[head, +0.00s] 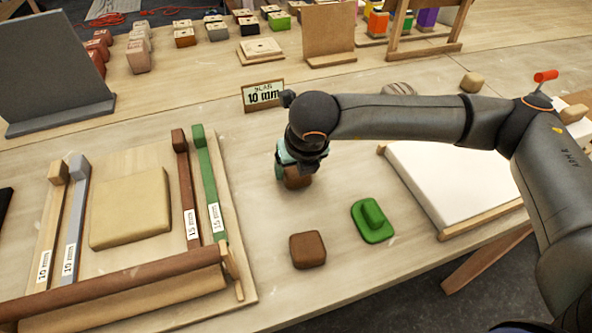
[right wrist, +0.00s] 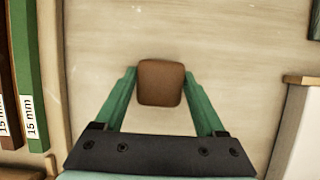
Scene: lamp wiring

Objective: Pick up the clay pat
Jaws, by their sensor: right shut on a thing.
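A brown, rounded block of clay, the clay pat (head: 297,178), is under my right gripper (head: 291,168) in the head view, partly hidden by it. In the right wrist view the pat (right wrist: 160,82) sits between the two green fingers of my right gripper (right wrist: 160,76), which is shut on it. I cannot tell whether the pat touches the table. A second brown block (head: 308,250) lies nearer the front edge. My left gripper is not in view.
A board (head: 245,290) with thickness strips and a tan slab (head: 130,207) lies at left. A green tool (head: 373,220) lies right of the second block. A white slab (head: 450,170) lies at right. A "SLAB 10 mm" sign (head: 263,95) stands behind the gripper.

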